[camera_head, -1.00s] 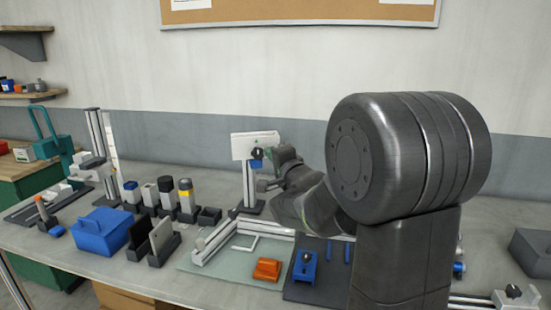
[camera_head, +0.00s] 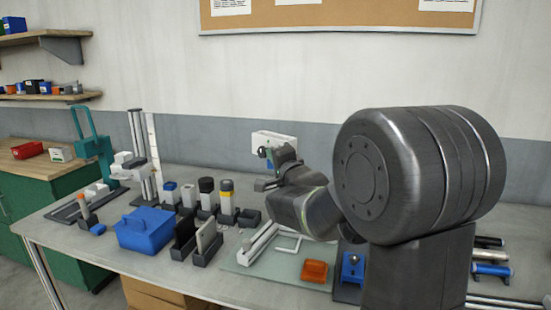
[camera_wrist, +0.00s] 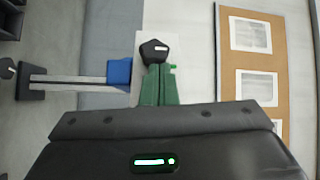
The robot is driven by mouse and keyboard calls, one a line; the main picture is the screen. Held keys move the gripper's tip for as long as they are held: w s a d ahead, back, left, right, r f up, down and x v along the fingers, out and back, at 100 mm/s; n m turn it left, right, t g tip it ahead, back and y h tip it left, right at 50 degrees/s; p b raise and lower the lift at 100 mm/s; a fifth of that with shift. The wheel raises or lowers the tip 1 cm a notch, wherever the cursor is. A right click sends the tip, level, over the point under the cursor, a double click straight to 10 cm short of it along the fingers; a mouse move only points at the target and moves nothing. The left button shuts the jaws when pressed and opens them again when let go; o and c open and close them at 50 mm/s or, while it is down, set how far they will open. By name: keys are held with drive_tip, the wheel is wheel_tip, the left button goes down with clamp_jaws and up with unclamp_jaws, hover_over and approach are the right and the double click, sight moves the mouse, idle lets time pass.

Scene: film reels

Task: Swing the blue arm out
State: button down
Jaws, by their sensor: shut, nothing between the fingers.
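A white rectangular panel (camera_head: 272,140) stands upright at the back of the bench. It also shows in the wrist view (camera_wrist: 146,36). A blue block (camera_wrist: 118,72) sits at the top of a grey post (camera_wrist: 68,79), beside the panel, and may be the blue arm. A black knob (camera_wrist: 153,52) is in front of the panel. My gripper (camera_wrist: 158,72) has green fingers shut together, empty, right at the knob; whether they touch it is unclear. In the head view my gripper (camera_head: 268,158) hides most of the post and blue block.
A blue lidded box (camera_head: 145,230), black-based holders with bottles (camera_head: 206,195) and a teal-handled device (camera_head: 92,145) stand to the left. A pale mat (camera_head: 250,258) with an orange block (camera_head: 314,271) lies in front. A blue fixture (camera_head: 352,268) stands beside my arm.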

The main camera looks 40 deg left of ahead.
drive_tip(key=shift+s, duration=0.1)
idle(0.3)
drive_tip(key=r+b+v, duration=0.1)
drive_tip(key=v, duration=1.2)
drive_tip(key=shift+s+d+f, duration=0.15)
drive_tip(key=shift+d+f, duration=0.15)
drive_tip(key=shift+f, duration=0.2)
drive_tip(key=shift+a, duration=0.1)
drive_tip(key=p+x, duration=0.1)
drive_tip(key=x, duration=1.2)
drive_tip(key=shift+a, duration=0.25)
drive_tip(key=shift+d, duration=0.1)
